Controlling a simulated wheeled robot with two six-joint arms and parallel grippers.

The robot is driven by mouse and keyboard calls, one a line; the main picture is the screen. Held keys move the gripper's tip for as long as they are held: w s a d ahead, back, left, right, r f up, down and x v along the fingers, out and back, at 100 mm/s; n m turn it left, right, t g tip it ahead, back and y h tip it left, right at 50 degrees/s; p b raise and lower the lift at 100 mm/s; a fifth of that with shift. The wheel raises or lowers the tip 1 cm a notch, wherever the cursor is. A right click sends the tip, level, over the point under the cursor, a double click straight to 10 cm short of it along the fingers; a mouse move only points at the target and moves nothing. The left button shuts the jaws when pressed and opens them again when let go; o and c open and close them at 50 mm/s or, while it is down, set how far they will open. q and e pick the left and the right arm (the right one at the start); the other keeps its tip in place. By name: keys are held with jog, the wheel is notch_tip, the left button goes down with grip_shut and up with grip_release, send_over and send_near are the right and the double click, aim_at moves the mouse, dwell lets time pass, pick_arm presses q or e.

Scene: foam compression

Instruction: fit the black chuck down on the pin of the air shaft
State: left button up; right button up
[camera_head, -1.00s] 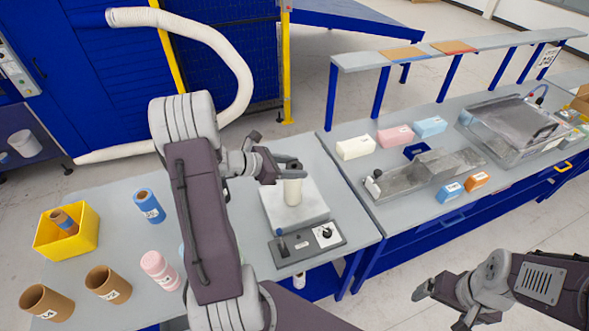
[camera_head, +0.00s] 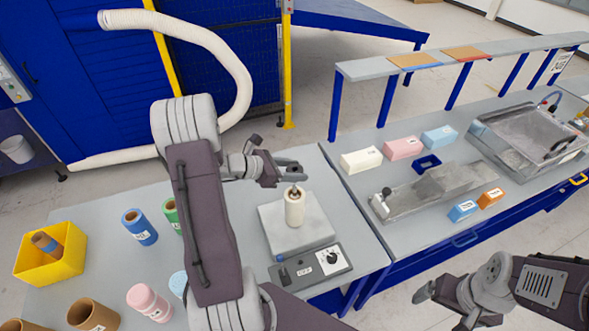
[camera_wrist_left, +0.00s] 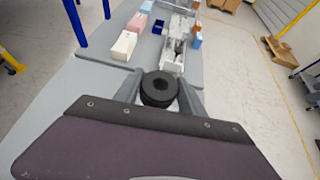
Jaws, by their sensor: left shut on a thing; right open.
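The black chuck (camera_wrist_left: 159,89) is a round ring with a central hole, held between the two fingers of my left gripper (camera_wrist_left: 158,98) in the left wrist view. In the head view my left gripper (camera_head: 288,171) is above and slightly beyond the cream roll-shaped air shaft (camera_head: 295,209). The shaft stands upright on a pale plate (camera_head: 322,231), its dark pin (camera_head: 294,190) showing at the top. The chuck cannot be made out clearly in the head view, and the gap to the pin is hard to judge. My right gripper (camera_head: 440,308) is open and empty at the lower right.
A control box (camera_head: 311,266) with a knob adjoins the plate. A yellow bin (camera_head: 50,262), a blue roll (camera_head: 139,227) and a pink roll (camera_head: 149,302) stand to the left. White (camera_head: 361,160) and pink (camera_head: 403,147) blocks and a metal fixture (camera_head: 430,190) lie on the right bench.

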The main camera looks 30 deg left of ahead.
aim_at(295, 186)
pick_arm(q)
notch_tip(295, 186, down, 2)
jog(key=shift+w+a+f+b, duration=0.1)
jog(key=shift+w+b, duration=0.05)
jog(key=shift+b, duration=0.35)
jog(key=shift+f+b, duration=0.25)
jog(key=shift+b, duration=0.05)
jog(key=shift+s+r, duration=0.1)
jog(key=shift+s, duration=0.1)
jog(key=shift+w+f+b, duration=0.15)
jog(key=shift+f+b, duration=0.3)
jog(key=shift+f, duration=0.1)
jog(key=shift+r, duration=0.1)
jog(key=shift+f, duration=0.2)
jog(key=shift+f+b, duration=1.85)
jog(key=shift+b, duration=0.1)
